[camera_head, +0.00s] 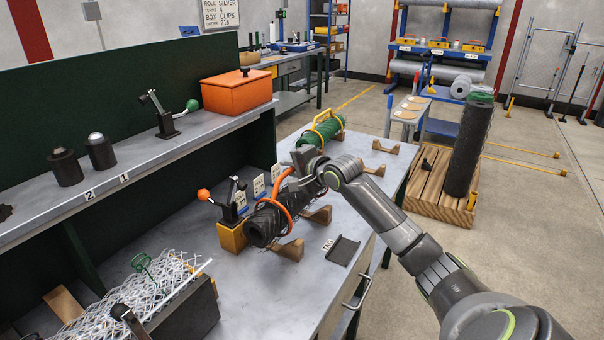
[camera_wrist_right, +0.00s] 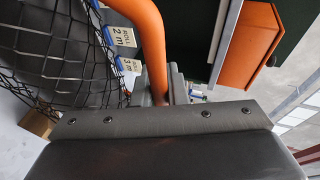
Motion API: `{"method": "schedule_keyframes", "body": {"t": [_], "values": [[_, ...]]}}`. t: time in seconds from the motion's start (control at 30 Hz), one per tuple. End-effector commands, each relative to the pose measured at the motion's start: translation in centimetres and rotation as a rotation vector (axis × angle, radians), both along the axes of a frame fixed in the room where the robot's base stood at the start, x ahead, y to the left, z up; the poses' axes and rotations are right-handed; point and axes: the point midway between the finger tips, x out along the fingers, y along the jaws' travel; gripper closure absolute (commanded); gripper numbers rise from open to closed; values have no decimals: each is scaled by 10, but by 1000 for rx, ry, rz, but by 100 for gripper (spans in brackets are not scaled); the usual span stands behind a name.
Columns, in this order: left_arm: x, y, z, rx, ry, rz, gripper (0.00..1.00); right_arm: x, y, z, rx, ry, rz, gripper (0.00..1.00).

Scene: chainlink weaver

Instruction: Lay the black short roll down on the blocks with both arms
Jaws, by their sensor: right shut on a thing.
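The black short roll (camera_head: 262,228), a dark mesh roll with an orange loop handle (camera_head: 289,205), is at the wooden blocks (camera_head: 290,250) on the grey bench. I cannot tell whether it touches them. My right gripper (camera_head: 300,168) is above the roll's far end, shut on the orange handle. In the right wrist view the roll's black mesh (camera_wrist_right: 60,60) fills the left, and the orange handle (camera_wrist_right: 148,40) runs down to my right gripper (camera_wrist_right: 165,98). The gripper hides part of the handle and roll. My left gripper is not in view.
A yellow block with an orange-knobbed clamp (camera_head: 232,237) stands left of the roll. A green roll (camera_head: 320,130) with a yellow handle lies behind. A black tray (camera_head: 342,251) lies at right. White mesh (camera_head: 130,300) is at front left. Bare bench lies in front.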

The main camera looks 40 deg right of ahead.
Motion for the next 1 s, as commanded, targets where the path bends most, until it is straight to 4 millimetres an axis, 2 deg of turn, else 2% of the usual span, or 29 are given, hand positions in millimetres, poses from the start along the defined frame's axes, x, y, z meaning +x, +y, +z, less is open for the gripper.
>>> {"method": "schedule_keyframes", "body": {"t": [0.03,0.33,0.5,0.77,1.0], "values": [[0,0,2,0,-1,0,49,7,2,5,1,-10,2,100],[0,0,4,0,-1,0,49,28,3,5,0,-10,2,100],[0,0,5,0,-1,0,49,27,2,-12,-1,-7,1,100],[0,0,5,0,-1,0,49,27,3,-24,0,-9,1,100],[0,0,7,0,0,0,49,27,3,-56,2,-7,0,100]]}}
